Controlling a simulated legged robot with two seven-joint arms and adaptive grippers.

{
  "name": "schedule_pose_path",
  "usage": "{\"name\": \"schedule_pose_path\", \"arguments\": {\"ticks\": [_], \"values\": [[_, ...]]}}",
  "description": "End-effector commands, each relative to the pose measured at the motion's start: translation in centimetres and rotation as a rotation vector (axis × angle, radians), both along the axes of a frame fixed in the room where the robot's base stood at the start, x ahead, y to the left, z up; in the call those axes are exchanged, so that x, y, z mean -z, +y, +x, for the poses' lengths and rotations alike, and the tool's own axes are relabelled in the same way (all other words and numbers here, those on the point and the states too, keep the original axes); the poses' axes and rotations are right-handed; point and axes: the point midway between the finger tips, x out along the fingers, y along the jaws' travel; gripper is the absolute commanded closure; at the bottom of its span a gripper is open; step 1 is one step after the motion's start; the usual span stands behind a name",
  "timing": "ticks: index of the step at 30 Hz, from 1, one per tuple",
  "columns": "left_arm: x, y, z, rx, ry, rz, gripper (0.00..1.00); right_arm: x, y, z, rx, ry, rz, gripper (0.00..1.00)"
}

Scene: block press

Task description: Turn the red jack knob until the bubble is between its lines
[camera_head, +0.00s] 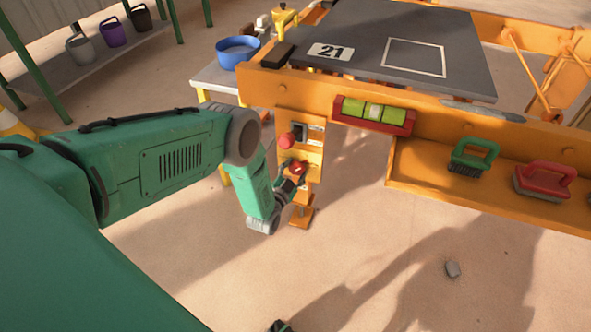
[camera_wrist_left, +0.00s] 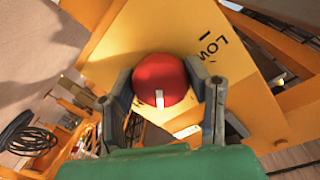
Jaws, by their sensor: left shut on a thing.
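The red jack knob (camera_head: 297,168) is on the orange post under the near corner of the frame. In the left wrist view the round red knob (camera_wrist_left: 160,76) shows a white mark pointing toward the bottom, with the letters "LOW" on the plate beside it. My left gripper (camera_head: 291,181) is shut on the knob, one dark finger on each side of it. The bubble level (camera_head: 347,121) is a yellow-green vial in a red holder on the frame's front beam. A paler bubble shows near the vial's middle; its exact place against the lines is too small to tell.
Another red knob or button (camera_head: 287,140) sits just above on the same post. A grey plate marked 21 (camera_head: 450,55) lies on the frame. A green brush (camera_head: 475,156) and a red brush (camera_head: 543,180) are on the orange shelf. A blue bowl (camera_head: 237,55) stands behind.

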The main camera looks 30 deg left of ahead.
Motion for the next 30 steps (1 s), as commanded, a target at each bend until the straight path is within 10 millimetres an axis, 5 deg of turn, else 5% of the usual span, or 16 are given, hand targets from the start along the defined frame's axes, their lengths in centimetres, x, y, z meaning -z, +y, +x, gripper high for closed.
{"name": "schedule_pose_path", "arguments": {"ticks": [18,19,20,30], "values": [[0.54,-0.16,-0.38,0.002,0.025,0.043,0.86,-0.02,0.00,0.00,0.000,0.000,0.000,1.00],[0.55,-0.17,-0.38,0.002,0.025,0.043,0.50,-0.02,0.00,0.00,0.000,0.000,0.000,1.00],[0.52,-0.17,-0.38,0.002,0.025,0.043,0.39,-0.02,0.00,0.00,0.000,0.000,0.000,1.00],[0.18,-0.07,-0.28,0.000,0.017,0.044,0.36,-0.09,0.01,-0.08,0.000,-0.002,0.000,1.00]]}}
